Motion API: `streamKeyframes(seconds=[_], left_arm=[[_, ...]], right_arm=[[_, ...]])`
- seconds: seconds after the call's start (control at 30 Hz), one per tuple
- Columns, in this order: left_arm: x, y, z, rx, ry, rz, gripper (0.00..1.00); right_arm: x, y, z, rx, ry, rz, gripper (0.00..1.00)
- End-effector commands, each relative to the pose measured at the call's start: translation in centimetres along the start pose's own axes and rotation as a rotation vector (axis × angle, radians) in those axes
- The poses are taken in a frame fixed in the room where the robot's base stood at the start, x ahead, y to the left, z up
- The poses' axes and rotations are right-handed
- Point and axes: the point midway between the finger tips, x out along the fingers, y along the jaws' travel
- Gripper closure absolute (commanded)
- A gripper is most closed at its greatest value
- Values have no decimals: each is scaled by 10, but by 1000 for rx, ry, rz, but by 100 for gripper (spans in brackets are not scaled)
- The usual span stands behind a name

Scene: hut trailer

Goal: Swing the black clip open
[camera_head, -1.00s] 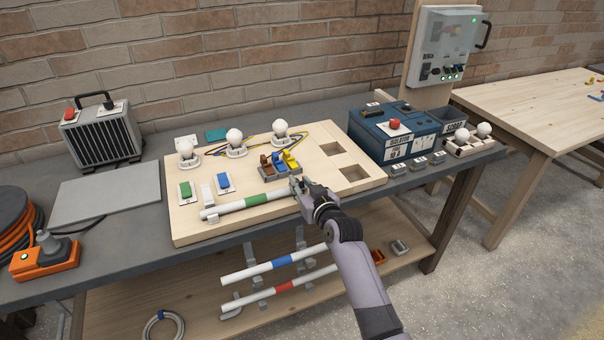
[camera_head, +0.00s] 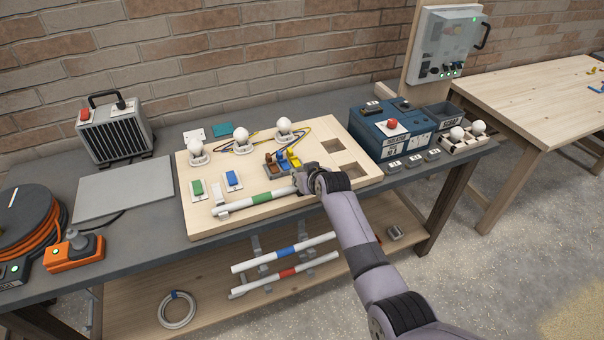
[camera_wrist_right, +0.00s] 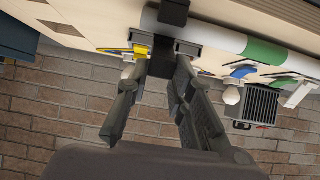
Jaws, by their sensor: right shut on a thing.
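A white tube with a green band (camera_head: 262,198) lies along the front of the wooden board (camera_head: 345,128). The black clip (camera_wrist_right: 174,12) shows at the tube's end in the right wrist view; its dark part runs across the tube to between my fingers. My right gripper (camera_head: 304,181) is at the tube's right end, and its fingers (camera_wrist_right: 165,65) are shut on the black clip. In the head view my gripper hides the clip, so its angle is unclear. A connector with brown, blue and yellow levers (camera_head: 294,160) stands just behind the gripper. My left gripper is out of view.
White bulbs (camera_head: 241,134) and green and blue switches (camera_head: 198,187) are on the board. A blue power box (camera_head: 385,148) stands to the right. An orange cable reel (camera_head: 25,225) and a heater (camera_head: 115,130) are at the left. More tubes (camera_head: 285,253) hang below the front edge.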

Motion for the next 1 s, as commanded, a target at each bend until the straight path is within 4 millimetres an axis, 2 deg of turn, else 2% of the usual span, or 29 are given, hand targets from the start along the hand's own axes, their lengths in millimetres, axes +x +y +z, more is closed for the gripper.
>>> streamKeyframes(seconds=[0.37,0.4,0.6,0.7,1.0], left_arm=[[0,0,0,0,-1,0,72],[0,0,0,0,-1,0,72],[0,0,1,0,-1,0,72],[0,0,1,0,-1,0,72],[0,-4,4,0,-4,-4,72]], right_arm=[[0,1,-2,-3,0,2,100],[0,1,-2,-3,0,2,76],[0,0,-1,-2,0,1,63],[0,0,-1,-1,-1,1,58],[-1,0,0,-1,-1,0,58]])
